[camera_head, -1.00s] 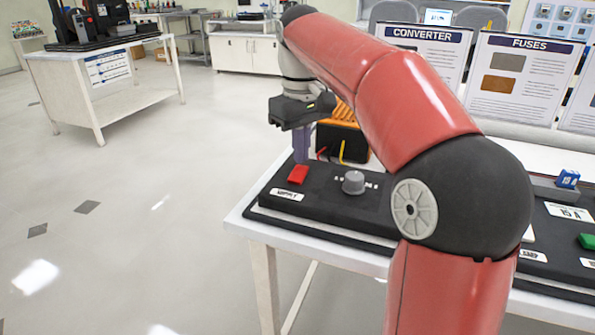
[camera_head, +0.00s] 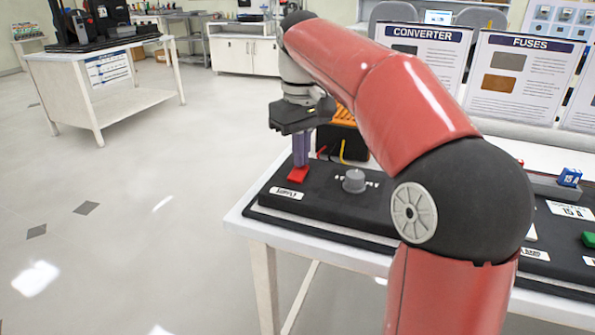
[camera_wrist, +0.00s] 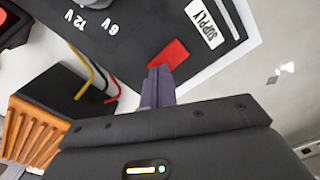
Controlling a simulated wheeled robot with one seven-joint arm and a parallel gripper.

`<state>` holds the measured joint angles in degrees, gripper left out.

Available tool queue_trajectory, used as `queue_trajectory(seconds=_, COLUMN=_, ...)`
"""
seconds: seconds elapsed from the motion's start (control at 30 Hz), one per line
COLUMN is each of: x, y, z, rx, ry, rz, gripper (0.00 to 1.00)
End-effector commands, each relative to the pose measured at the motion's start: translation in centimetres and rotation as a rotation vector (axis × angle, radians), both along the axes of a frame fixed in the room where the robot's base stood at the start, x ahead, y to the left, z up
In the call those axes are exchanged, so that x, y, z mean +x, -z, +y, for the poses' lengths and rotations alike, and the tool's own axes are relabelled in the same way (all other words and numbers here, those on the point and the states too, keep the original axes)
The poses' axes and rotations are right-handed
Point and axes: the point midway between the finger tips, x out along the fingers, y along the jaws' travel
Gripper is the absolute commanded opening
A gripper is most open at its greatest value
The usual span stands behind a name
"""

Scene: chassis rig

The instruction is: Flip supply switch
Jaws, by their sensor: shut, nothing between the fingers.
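The supply switch is a red rocker (camera_head: 298,174) on a black panel (camera_head: 325,204), above a white SUPPLY label (camera_head: 287,193). My gripper (camera_head: 300,162) points down with its fingers shut and empty, the tips at the far edge of the red switch. In the wrist view, the red switch (camera_wrist: 170,54) lies just beyond the fingertips (camera_wrist: 158,72), which cover part of it. The tips appear to touch or nearly touch the switch; I cannot tell which. The SUPPLY label (camera_wrist: 205,24) shows beside it.
A grey knob (camera_head: 354,181) stands right of the switch. Behind is an orange-topped black box (camera_head: 345,135) with red and yellow wires (camera_wrist: 93,68). Sign boards (camera_head: 425,60) stand at the back. The table edge (camera_head: 240,222) is close on the left, with open floor beyond.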

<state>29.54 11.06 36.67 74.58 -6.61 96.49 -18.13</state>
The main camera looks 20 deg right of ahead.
Motion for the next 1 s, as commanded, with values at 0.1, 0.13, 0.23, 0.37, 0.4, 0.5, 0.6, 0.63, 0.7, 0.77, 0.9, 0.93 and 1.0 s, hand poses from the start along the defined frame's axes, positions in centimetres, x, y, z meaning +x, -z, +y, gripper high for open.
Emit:
queue_trajectory(seconds=0.1, x=0.0, y=0.2, z=0.0, rx=0.0, ry=0.0, rz=0.0, gripper=0.0)
queue_trajectory(seconds=0.13, x=0.0, y=0.3, z=0.0, rx=0.0, ry=0.0, rz=0.0, gripper=0.0)
queue_trajectory(seconds=0.23, x=0.0, y=0.4, z=0.0, rx=0.0, ry=0.0, rz=0.0, gripper=0.0)
queue_trajectory(seconds=0.37, x=0.0, y=0.6, z=0.0, rx=0.0, ry=0.0, rz=0.0, gripper=0.0)
queue_trajectory(seconds=0.4, x=0.0, y=0.7, z=0.0, rx=0.0, ry=0.0, rz=0.0, gripper=0.0)
queue_trajectory(seconds=0.5, x=0.0, y=0.9, z=0.0, rx=0.0, ry=0.0, rz=0.001, gripper=0.0)
queue_trajectory(seconds=0.6, x=0.0, y=0.7, z=0.0, rx=0.001, ry=0.0, rz=0.001, gripper=0.0)
queue_trajectory(seconds=0.63, x=0.0, y=0.6, z=0.0, rx=0.0, ry=0.0, rz=0.002, gripper=0.0)
queue_trajectory(seconds=0.7, x=0.0, y=0.2, z=0.0, rx=0.0, ry=-0.001, rz=0.002, gripper=0.0)
queue_trajectory(seconds=0.77, x=0.0, y=-0.2, z=0.0, rx=0.001, ry=-0.001, rz=0.001, gripper=0.0)
queue_trajectory(seconds=0.9, x=0.0, y=-1.4, z=0.0, rx=0.0, ry=-0.001, rz=0.0, gripper=0.0)
queue_trajectory(seconds=0.93, x=0.0, y=-1.6, z=0.0, rx=0.0, ry=-0.001, rz=0.0, gripper=0.0)
queue_trajectory(seconds=1.0, x=0.0, y=-2.2, z=0.0, rx=0.0, ry=-0.001, rz=0.0, gripper=0.0)
